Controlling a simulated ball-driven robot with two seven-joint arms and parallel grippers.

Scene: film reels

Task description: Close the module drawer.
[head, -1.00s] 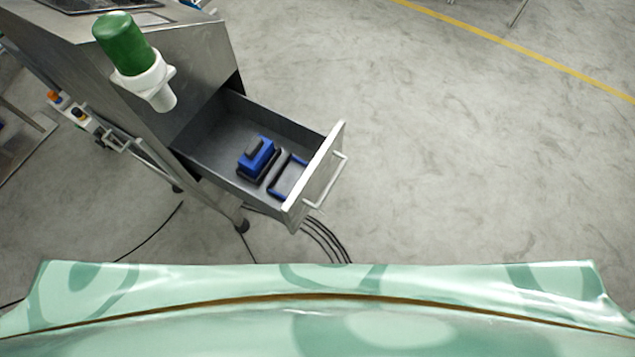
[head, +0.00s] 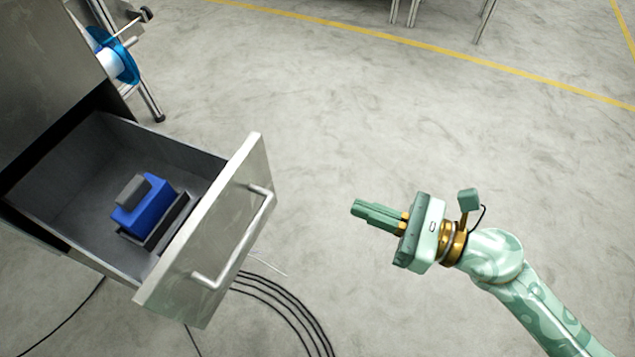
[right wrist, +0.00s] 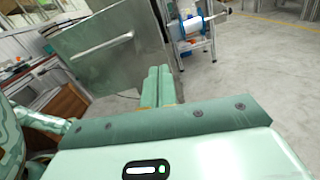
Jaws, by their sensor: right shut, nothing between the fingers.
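The module drawer (head: 206,235) is pulled well out of the metal cabinet (head: 35,70) at the left of the head view. Its front panel carries a bar handle (head: 250,228). A blue and grey module (head: 148,205) lies inside it. My right gripper (head: 356,208) is shut and empty, to the right of the drawer front and apart from it, with its fingers pointing left toward the panel. In the right wrist view the shut fingers (right wrist: 158,86) point toward the drawer's front panel (right wrist: 105,55). My left gripper is not in view.
Black cables (head: 285,305) lie on the floor below the drawer front. A blue reel (head: 118,55) is at the cabinet's side. The concrete floor between my right gripper and the drawer is free. A yellow line (head: 400,38) crosses the floor farther back.

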